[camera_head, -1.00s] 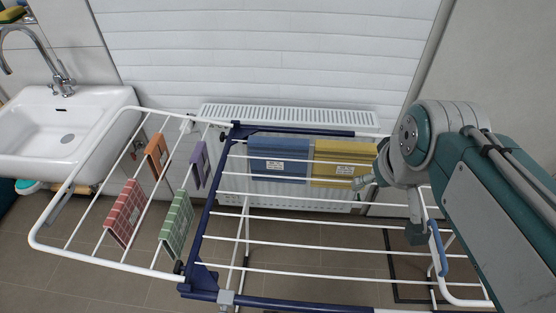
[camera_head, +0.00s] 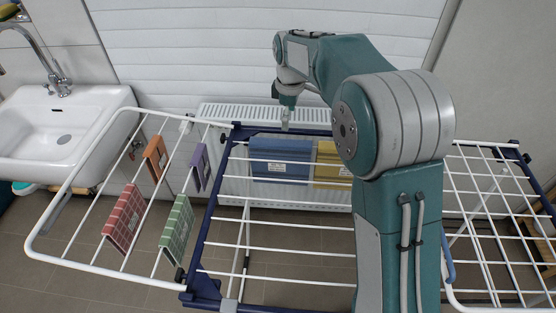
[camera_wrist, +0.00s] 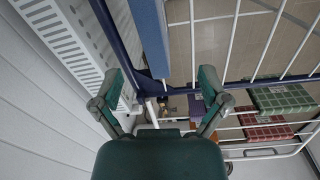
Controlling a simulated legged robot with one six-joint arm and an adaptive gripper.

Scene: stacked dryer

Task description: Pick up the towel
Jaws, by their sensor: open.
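Several small towels hang on the drying rack (camera_head: 210,240). A blue towel (camera_head: 281,160) and a yellow towel (camera_head: 330,172) hang at the back; my arm covers part of the yellow one. An orange towel (camera_head: 155,158), purple towel (camera_head: 201,167), red towel (camera_head: 122,216) and green towel (camera_head: 177,224) hang on the left wing. My gripper (camera_head: 285,126) is above the blue towel, by the rack's back edge. In the wrist view the gripper (camera_wrist: 160,82) is open and empty, with the blue towel (camera_wrist: 149,38) beyond it and the green towel (camera_wrist: 282,98) at right.
A white radiator (camera_head: 225,112) stands against the panelled wall behind the rack. In the wrist view a dark blue rack bar (camera_wrist: 118,45) runs beside the blue towel. A white sink (camera_head: 60,130) is at the left. The rack's right wing (camera_head: 490,215) is bare.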

